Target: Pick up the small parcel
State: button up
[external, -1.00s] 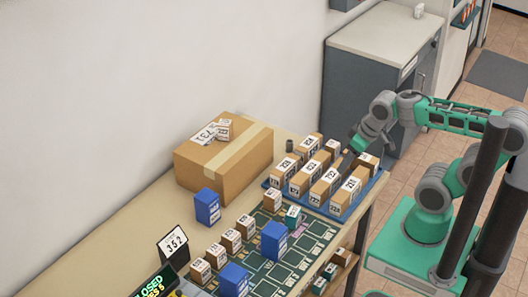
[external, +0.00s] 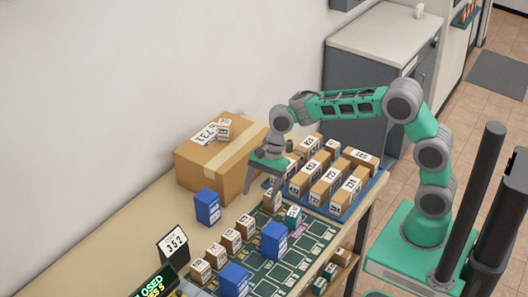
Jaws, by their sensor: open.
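Several small brown parcels with white number labels are in view, so I cannot tell which one is meant. One small parcel (external: 271,200) stands upright at the far edge of the green printed mat (external: 308,238). My gripper (external: 264,191) points down over it, fingers spread, with the parcel in or just behind the gap; its top is partly hidden by the gripper. I cannot tell if a finger touches it. A row of small parcels (external: 230,240) stands along the mat's left side.
A blue tray (external: 366,199) full of larger brown parcels stands close right of my gripper. Blue boxes (external: 207,207) and a teal box (external: 293,216) stand nearby. A number sign (external: 173,243) is at the front left. The table between carton and mat has some free room.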

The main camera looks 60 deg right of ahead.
aim_at(245, 227)
jog(key=a+f+m, duration=0.1)
jog(key=w+a+f+m, duration=0.1)
jog(key=f, duration=0.1)
jog(key=a+f+m, duration=0.1)
jog(key=f, duration=0.1)
jog(key=shift+w+a+g+y, duration=0.2)
jog(key=shift+a+g+y, duration=0.1)
jog(key=shift+a+g, duration=0.1)
jog(key=p+x, duration=0.1)
jog(key=x, duration=0.6)
jog(key=shift+a+r, duration=0.1)
jog(key=shift+a, duration=0.1)
jog(key=shift+c, duration=0.6)
grip_shut()
